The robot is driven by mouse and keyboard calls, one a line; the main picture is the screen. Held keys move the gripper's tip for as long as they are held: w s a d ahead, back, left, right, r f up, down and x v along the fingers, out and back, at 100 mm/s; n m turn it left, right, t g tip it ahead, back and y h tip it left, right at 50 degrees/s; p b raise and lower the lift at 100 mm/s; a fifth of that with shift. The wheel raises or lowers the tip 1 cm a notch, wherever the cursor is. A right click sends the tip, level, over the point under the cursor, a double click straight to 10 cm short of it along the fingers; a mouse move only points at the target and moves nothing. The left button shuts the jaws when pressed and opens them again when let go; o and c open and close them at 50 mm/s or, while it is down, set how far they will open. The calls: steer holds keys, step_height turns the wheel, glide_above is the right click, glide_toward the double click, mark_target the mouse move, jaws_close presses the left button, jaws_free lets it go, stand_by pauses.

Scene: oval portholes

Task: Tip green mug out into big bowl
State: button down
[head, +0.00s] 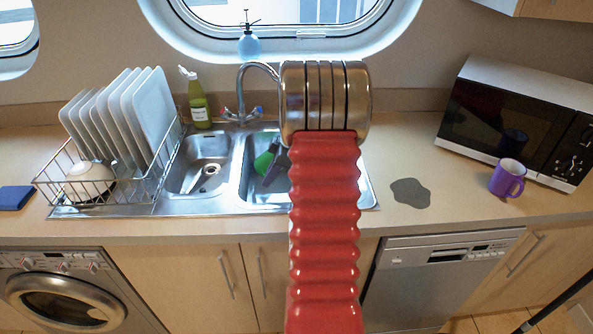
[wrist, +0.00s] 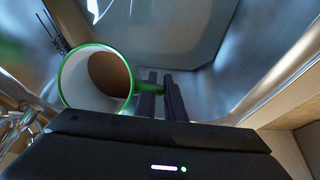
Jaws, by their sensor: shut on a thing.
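The green mug (wrist: 98,52) shows in the wrist view with its green rim and pale inside facing the camera. Something brown fills part of its inside. My gripper (wrist: 163,78) is shut on the mug's handle, to the right of the mug's mouth. In the head view the green mug (head: 264,162) is partly hidden behind my dark gripper (head: 279,166), over the right sink basin. I cannot tell how far it is tilted. A white bowl (head: 88,172) lies in the dish rack at the left; I see no other bowl, and cannot tell whether this is the big one.
The dish rack (head: 110,198) holds several plates. A purple mug (head: 507,177) stands by the microwave (head: 515,120).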

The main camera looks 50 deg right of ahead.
steer(key=shift+r+t+y, duration=0.3)
steer(key=shift+t, duration=0.1)
steer(key=shift+r, duration=0.1)
steer(key=shift+r+t+y, duration=0.45)
steer(key=shift+t+y, duration=0.15)
steer(key=shift+t, duration=0.2)
steer(key=shift+d+r+t+y+p, duration=0.1)
steer(key=shift+r+t+y+p, duration=0.4)
steer(key=shift+t, duration=0.2)
steer(key=shift+s, duration=0.1)
steer(key=shift+s+d+r+t+y, duration=0.3)
steer(key=shift+s+t+y, duration=0.1)
steer(key=shift+t, duration=0.1)
steer(key=shift+s+d+r, duration=0.1)
steer(key=shift+s+d, duration=0.05)
steer(key=shift+s+r+t+y+p, duration=0.15)
steer(key=shift+t+y+p, duration=0.15)
steer(key=shift+t+y, duration=0.15)
steer(key=shift+d+r+t, duration=0.1)
steer(key=shift+r+t, duration=0.1)
steer(key=shift+t, duration=0.15)
